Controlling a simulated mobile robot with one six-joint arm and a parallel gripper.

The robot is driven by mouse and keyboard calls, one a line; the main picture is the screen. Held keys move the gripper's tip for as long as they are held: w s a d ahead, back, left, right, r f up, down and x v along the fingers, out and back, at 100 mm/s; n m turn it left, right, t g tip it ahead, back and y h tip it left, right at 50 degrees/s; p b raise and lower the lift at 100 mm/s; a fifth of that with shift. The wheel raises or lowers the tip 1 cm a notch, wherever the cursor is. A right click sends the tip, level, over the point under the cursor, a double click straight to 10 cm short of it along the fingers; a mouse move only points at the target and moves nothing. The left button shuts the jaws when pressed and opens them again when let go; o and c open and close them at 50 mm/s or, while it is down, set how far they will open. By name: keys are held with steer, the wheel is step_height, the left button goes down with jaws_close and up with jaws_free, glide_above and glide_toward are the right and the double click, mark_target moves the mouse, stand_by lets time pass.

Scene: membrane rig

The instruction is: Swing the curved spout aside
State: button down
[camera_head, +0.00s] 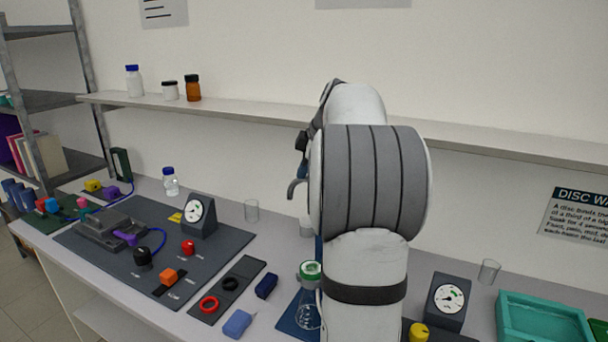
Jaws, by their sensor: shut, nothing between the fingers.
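A green-capped flask (309,295) stands on a blue mat below the spout. A clear beaker (251,211), a gauge (198,215) and a dark panel (215,262) with knobs lie left. Another gauge (446,302) and a teal tray (545,322) are right. A wall shelf (240,108) runs behind.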

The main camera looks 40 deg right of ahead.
steer(key=shift+s+d, duration=0.15)
steer(key=shift+s, duration=0.05)
steer(key=s+a+b+v, duration=0.1)
steer(key=a+b+v, duration=0.1)
steer(key=v, duration=1)
steer(key=shift+s, duration=0.55)
steer(key=shift+s+a, duration=0.1)
